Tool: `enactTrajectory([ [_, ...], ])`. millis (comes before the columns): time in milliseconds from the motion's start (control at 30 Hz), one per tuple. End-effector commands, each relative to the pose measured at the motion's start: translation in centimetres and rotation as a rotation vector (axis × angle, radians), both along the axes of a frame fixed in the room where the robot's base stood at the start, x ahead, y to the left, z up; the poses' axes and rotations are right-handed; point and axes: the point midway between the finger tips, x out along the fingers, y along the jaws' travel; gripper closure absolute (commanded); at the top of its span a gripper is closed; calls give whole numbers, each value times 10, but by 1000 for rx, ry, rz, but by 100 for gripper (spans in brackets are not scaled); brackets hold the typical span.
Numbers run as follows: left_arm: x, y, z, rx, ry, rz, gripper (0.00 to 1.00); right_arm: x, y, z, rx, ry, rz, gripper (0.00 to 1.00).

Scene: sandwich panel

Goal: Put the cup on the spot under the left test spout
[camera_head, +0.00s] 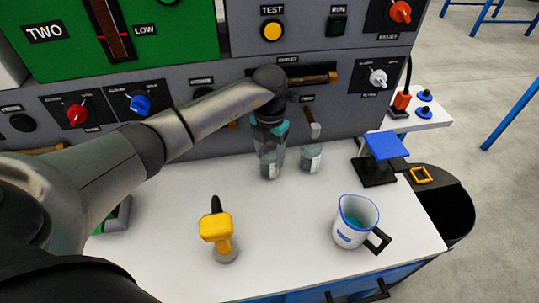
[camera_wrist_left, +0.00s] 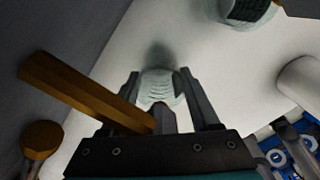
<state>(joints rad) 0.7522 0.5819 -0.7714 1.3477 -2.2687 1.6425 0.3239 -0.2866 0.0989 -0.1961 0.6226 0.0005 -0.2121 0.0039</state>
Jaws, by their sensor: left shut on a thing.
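My left gripper (camera_head: 270,150) points down in front of the grey panel and is shut on a pale, clear cup (camera_head: 270,168). In the left wrist view the cup (camera_wrist_left: 160,88) sits between the two fingers of the gripper (camera_wrist_left: 162,95). The cup is upright at the back of the white counter; I cannot tell whether it touches the top. A brass spout (camera_wrist_left: 85,92) reaches over beside the cup in the wrist view, partly hidden by the gripper. In the head view my arm hides most of the left spout. The spot under it is not visible. My right gripper is not in view.
A similar cup (camera_head: 311,158) stands just right of the held one, below another spout. A yellow tool (camera_head: 217,230), a white jug (camera_head: 355,222) and a blue-topped stand (camera_head: 385,146) are on the white counter (camera_head: 285,225). The middle front is clear.

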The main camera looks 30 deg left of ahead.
Motion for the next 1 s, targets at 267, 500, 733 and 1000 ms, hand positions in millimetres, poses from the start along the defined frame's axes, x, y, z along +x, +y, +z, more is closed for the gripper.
enactTrajectory([
  [267, 1, 0, 0, 0, -2, 0, 100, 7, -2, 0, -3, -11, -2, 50],
  [500, 0, 0, -2, 0, -2, 1, 21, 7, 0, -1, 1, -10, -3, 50],
  [733, 0, 0, -2, 1, -2, 1, 7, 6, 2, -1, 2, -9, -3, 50],
  [1000, 1, 0, 8, 1, -3, 0, 7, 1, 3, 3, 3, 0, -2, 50],
])
